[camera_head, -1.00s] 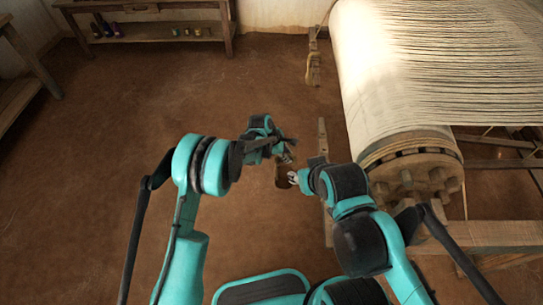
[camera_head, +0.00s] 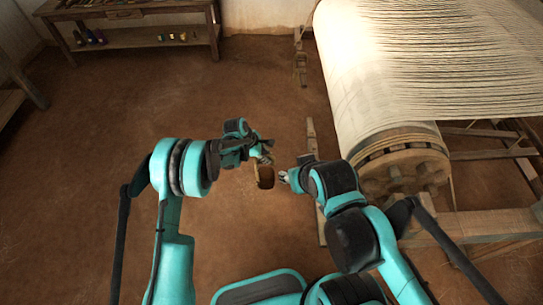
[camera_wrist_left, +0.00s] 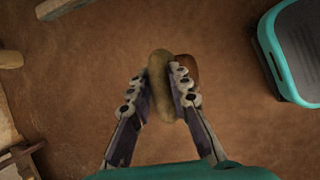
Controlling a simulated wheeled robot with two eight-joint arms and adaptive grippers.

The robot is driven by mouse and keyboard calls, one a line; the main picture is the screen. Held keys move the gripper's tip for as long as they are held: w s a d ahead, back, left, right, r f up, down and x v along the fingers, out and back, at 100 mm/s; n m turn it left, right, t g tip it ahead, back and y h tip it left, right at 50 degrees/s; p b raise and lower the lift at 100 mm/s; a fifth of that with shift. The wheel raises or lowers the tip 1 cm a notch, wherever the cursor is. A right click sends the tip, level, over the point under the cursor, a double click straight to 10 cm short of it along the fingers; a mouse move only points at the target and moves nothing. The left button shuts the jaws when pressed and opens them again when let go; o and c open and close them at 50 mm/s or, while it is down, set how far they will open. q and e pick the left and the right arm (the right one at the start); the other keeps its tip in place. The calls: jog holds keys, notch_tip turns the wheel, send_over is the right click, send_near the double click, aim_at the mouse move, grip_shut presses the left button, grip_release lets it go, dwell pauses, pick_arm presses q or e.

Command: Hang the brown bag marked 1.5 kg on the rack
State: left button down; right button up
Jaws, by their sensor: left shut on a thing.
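A small brown bag (camera_head: 265,178) hangs at the tip of my left gripper (camera_head: 264,159) in the head view, above the bare floor. In the left wrist view, my left gripper (camera_wrist_left: 158,92) is shut on the brown bag (camera_wrist_left: 160,68), with tan and darker brown parts showing between and beyond the fingers. No weight mark can be read. My right gripper (camera_head: 284,177) is just right of the bag, apart from it in the picture; its fingers are too small to tell open or shut. I cannot pick out the rack with certainty.
The loom's large warp roll (camera_head: 360,90) and toothed wooden wheel (camera_head: 404,170) stand at the right, close to my right arm. A wooden shelf table (camera_head: 130,41) with small spools is at the back left. The brown floor (camera_head: 100,130) between is clear.

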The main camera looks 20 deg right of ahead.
pick_arm(q)
jog(key=w+a+r+b, duration=0.1)
jog(key=w+a, duration=0.1)
jog(key=a, duration=0.7)
jog(key=shift+w, duration=0.3)
dwell(1.0)
